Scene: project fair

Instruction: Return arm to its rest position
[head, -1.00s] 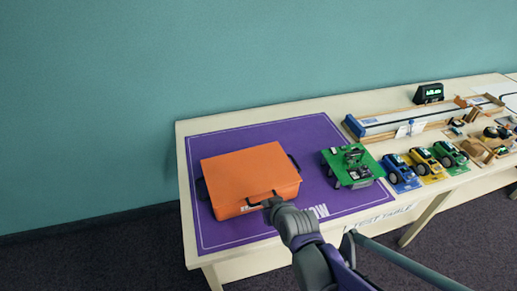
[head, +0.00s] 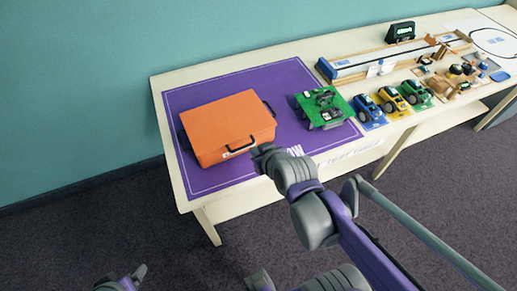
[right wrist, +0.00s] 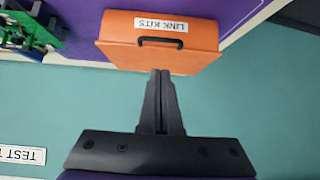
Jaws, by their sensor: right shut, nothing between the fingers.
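I cannot tell how wide the gap is.
The purple mat (head: 292,82) covers the left end of the table. A green board model (head: 323,108) stands right of the case, then blue (head: 369,112), yellow (head: 393,103) and green (head: 417,94) cars. A long track (head: 385,62) lies behind.

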